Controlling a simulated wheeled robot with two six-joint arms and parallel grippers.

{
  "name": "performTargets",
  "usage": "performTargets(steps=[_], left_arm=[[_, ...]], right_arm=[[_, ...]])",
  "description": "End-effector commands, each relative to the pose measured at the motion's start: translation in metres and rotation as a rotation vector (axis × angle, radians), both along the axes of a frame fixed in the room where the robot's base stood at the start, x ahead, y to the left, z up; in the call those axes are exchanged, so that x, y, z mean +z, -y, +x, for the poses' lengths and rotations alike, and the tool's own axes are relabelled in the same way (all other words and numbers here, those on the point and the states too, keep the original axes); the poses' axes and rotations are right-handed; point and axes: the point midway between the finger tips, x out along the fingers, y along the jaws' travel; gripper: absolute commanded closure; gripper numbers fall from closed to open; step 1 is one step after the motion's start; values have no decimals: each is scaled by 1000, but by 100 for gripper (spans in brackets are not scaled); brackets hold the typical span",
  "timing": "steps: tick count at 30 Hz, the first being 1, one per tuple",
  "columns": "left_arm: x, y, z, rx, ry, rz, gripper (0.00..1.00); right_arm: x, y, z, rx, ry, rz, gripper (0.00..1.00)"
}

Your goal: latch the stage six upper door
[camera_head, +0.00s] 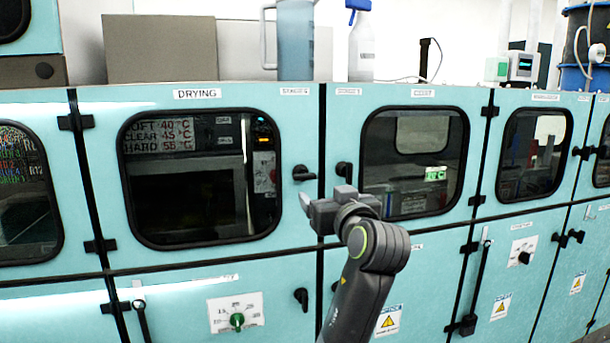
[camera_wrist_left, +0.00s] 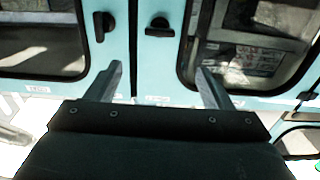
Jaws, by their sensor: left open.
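Two teal upper doors meet at a dark seam in the head view: the DRYING door (camera_head: 285,130) on the left and another windowed door (camera_head: 335,130) on the right. Their small stage labels are too blurred to read surely. Both look closed. The DRYING door's black handle (camera_head: 303,173) lies horizontal; it also shows in the left wrist view (camera_wrist_left: 158,27). The other door's handle (camera_head: 343,169) stands about upright, as it does in the left wrist view (camera_wrist_left: 103,25). My left gripper (camera_head: 325,198) is open and empty, in front of the seam just below the handles.
Lower doors carry a green knob (camera_head: 237,321) and a black upright handle (camera_head: 301,298). Black hinges (camera_head: 75,122) stick out along the seams. A blue jug (camera_head: 295,40) and a spray bottle (camera_head: 361,45) stand on top. The space before the DRYING door is clear.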

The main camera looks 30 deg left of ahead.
Motion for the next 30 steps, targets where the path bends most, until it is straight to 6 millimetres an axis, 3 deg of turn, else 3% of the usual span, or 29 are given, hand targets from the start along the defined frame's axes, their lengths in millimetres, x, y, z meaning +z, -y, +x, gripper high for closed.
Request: performTargets(steps=[21, 30], left_arm=[[2, -106, 90, 2, -9, 4, 25], [-1, -125, 108, -1, -6, 2, 25]], right_arm=[[49, -11, 1, -5, 1, 14, 100], [57, -6, 0, -2, 1, 8, 100]])
